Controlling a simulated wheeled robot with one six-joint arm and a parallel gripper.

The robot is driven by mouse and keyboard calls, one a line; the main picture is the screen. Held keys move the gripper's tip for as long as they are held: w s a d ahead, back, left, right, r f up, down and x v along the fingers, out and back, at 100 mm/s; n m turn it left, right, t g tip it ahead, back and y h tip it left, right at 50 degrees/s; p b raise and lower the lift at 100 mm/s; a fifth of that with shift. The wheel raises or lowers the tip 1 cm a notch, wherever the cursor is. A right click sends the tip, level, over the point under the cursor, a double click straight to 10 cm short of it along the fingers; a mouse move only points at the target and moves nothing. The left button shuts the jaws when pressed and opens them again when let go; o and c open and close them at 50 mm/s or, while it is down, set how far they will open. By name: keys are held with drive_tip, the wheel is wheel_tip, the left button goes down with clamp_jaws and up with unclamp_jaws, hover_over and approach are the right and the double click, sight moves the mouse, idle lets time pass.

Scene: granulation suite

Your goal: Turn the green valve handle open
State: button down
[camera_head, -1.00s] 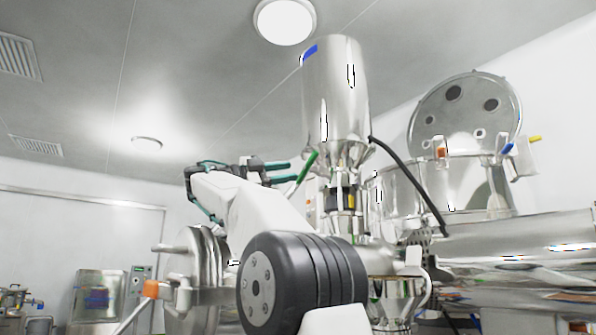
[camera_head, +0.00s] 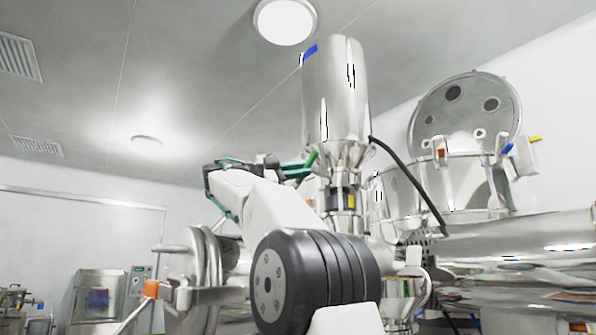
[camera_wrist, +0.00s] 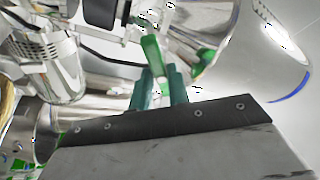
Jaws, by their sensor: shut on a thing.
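The green valve handle (camera_head: 312,159) sits below the tall steel hopper, on the left of its narrow neck. My gripper (camera_head: 306,172) reaches it from the left, with its teal fingers at the handle. In the wrist view, the handle (camera_wrist: 153,56) runs down between the two teal fingers of my gripper (camera_wrist: 160,80). My gripper is shut on it. The handle's lower end is partly hidden by the fingers.
The steel hopper (camera_head: 335,95) rises right above my gripper. A black hose (camera_head: 405,180) curves down beside it. Steel vessels (camera_head: 455,185) crowd the right, and a round steel door (camera_head: 192,270) stands to the left below my arm.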

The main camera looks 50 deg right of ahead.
drive_tip(key=shift+n, duration=0.4)
drive_tip(key=shift+s+a+f+n+t+h, duration=0.15)
drive_tip(key=shift+n+t+h, duration=0.7)
drive_tip(key=shift+n, duration=1.4)
drive_tip(key=shift+s+n+t+h, duration=0.2)
drive_tip(key=shift+n+t+h, duration=0.6)
drive_tip(key=shift+n, duration=1.5)
drive_tip(key=shift+s+a+f+n+t+h, duration=0.15)
drive_tip(key=shift+n+t+h, duration=0.4)
drive_tip(key=shift+n+t, duration=1.15)
drive_tip(key=shift+d+r+n+g, duration=0.15)
drive_tip(key=shift+n+g, duration=0.2)
drive_tip(key=shift+n, duration=0.4)
drive_tip(key=c, duration=1.4)
unclamp_jaws()
drive_tip(key=v, duration=0.7)
drive_tip(key=shift+a, duration=0.3)
